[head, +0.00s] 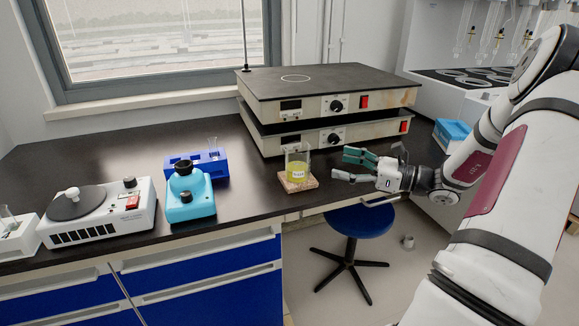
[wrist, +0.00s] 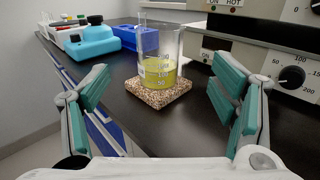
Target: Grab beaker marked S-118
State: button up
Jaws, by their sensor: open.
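A glass beaker (head: 297,168) with yellow-green liquid and a small white label stands upright on a cork pad (head: 297,184) near the bench's front edge. The label's writing is too small to read in the head view. In the wrist view the beaker (wrist: 160,70) shows printed volume marks and stands between my fingers in the picture, farther ahead, on the speckled pad (wrist: 158,97). My gripper (head: 348,166) is to the right of the beaker, open and empty, with its green-padded fingers apart and pointing at it. The gripper (wrist: 165,95) touches nothing.
Two stacked hotplates (head: 325,105) stand behind the beaker. A blue stool (head: 359,221) is below the bench front. The bench between gripper and beaker is clear.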

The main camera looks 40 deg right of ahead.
aim_at(298, 155)
jog(key=b+x, duration=0.1)
jog(key=x, duration=0.7)
jog(key=shift+a, duration=0.1)
jog(key=b+x, duration=0.2)
jog(key=x, duration=0.3)
jog(key=shift+a+f, duration=0.15)
jog(key=shift+f, duration=0.05)
jog(key=c, duration=1.4)
jog(key=shift+r, duration=0.25)
